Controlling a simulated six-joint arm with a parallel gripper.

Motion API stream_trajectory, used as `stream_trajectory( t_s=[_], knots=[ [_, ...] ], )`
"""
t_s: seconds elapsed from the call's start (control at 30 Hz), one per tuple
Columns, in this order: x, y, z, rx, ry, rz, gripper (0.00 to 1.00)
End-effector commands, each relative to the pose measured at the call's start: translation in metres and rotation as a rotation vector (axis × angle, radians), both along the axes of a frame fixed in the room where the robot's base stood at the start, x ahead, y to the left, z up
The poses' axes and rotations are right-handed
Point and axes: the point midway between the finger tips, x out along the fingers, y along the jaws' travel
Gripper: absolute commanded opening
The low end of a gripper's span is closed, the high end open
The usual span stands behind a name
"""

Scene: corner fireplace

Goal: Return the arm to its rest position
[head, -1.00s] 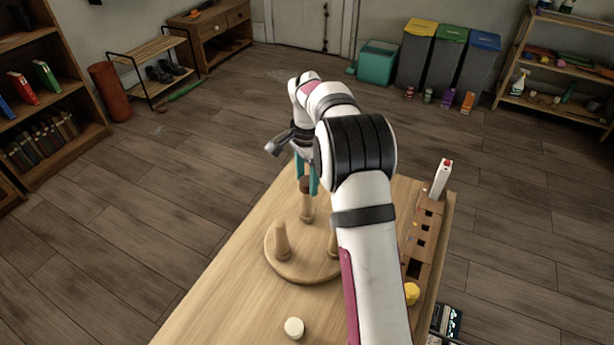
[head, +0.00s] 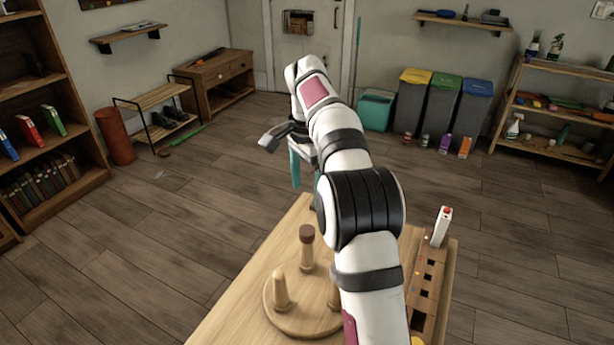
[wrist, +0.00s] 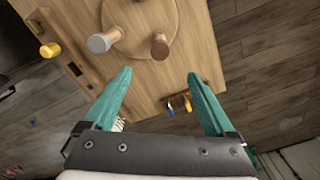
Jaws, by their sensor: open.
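My gripper (head: 306,172) is raised above the far end of the wooden table (head: 232,322), with its teal fingers pointing down. In the wrist view my gripper (wrist: 158,76) is open, with nothing between its fingers. A round wooden base (head: 275,312) with pegs stands on the table, nearer than the gripper. One peg (head: 306,254) carries a dark brown cap (head: 306,233) and stands apart from the fingers. Another peg (head: 280,291) is bare on the left. My arm hides part of the base and table.
A wooden block with holes (head: 424,293) lies along the table's right side, with a white red-topped object (head: 441,226) at its far end. Small blue (wrist: 170,111) and yellow (wrist: 189,107) items are by the table edge. Open floor surrounds the table; shelves and bins stand farther off.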

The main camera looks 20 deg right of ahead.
Motion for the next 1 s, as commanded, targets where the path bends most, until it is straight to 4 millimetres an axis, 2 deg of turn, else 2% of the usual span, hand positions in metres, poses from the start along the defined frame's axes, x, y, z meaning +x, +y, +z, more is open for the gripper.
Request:
stream_trajectory(
  t_s=[0.13, 0.37, 0.47, 0.57, 0.6, 0.67, 0.7, 0.8, 0.9, 0.97, 1.0],
  knots=[
    [0.001, 0.000, 0.025, -0.001, -0.001, -0.001, 0.90],
    [-0.003, 0.001, 0.036, 0.003, 0.002, 0.007, 0.90],
    [-0.025, 0.014, 0.049, 0.011, 0.005, 0.089, 0.90],
    [-0.083, 0.040, 0.062, 0.034, 0.008, 0.262, 0.90],
    [-0.113, 0.052, 0.062, 0.048, 0.006, 0.340, 0.90],
    [-0.160, 0.068, 0.056, 0.069, 0.001, 0.450, 0.90],
    [-0.193, 0.078, 0.048, 0.083, -0.004, 0.520, 0.90],
    [-0.269, 0.097, 0.017, 0.115, -0.021, 0.664, 0.90],
    [-0.324, 0.109, -0.016, 0.138, -0.037, 0.761, 0.90],
    [-0.345, 0.113, -0.031, 0.147, -0.042, 0.796, 0.90],
    [-0.354, 0.114, -0.038, 0.151, -0.046, 0.812, 0.94]
  ],
)
